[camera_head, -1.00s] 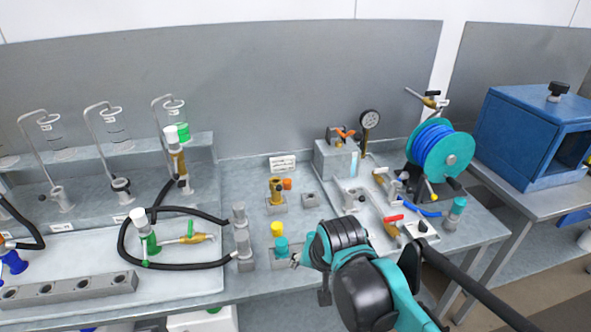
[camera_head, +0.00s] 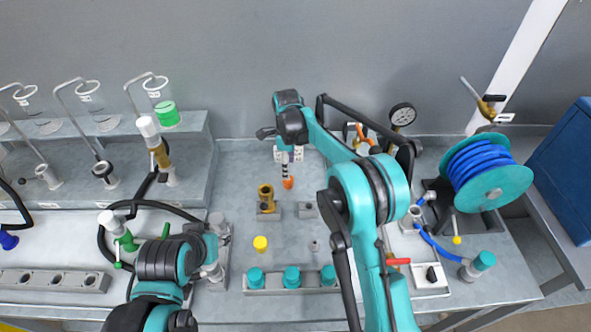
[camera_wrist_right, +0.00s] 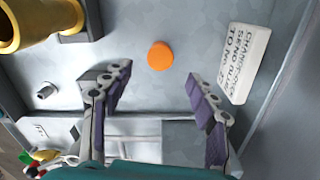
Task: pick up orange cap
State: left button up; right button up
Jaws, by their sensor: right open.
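The orange cap (camera_head: 288,183) is on the grey bench beside the brass fitting (camera_head: 266,198). In the right wrist view the cap (camera_wrist_right: 161,56) is a round orange disc, seen from above. My right gripper (camera_head: 287,168) is above the cap, pointing down. Its two purple-padded fingers (camera_wrist_right: 160,76) are spread apart and empty, with the cap showing between and just beyond the tips. My left gripper (camera_head: 213,240) is low at the left front, by the grey cylinders; its fingers are too small and covered to read.
A yellow cap (camera_head: 260,243) and a rack of teal caps (camera_head: 291,278) stand in front. A white label plate (camera_wrist_right: 246,65) is close to the right gripper's fingers. A blue hose reel (camera_head: 485,170) stands at right. Black hoses curl at left.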

aim_at(288, 182)
notch_tip(288, 182, down, 2)
jog(key=shift+s+a+f+b, duration=0.1)
jog(key=shift+s+b, duration=0.05)
jog(key=shift+b, duration=0.2)
jog(key=f+b, duration=0.2)
jog(key=f, duration=0.3)
jog(key=shift+w+f, duration=0.15)
jog(key=shift+w, duration=0.05)
jog(key=shift+c, duration=0.7)
jog(key=c, duration=0.8)
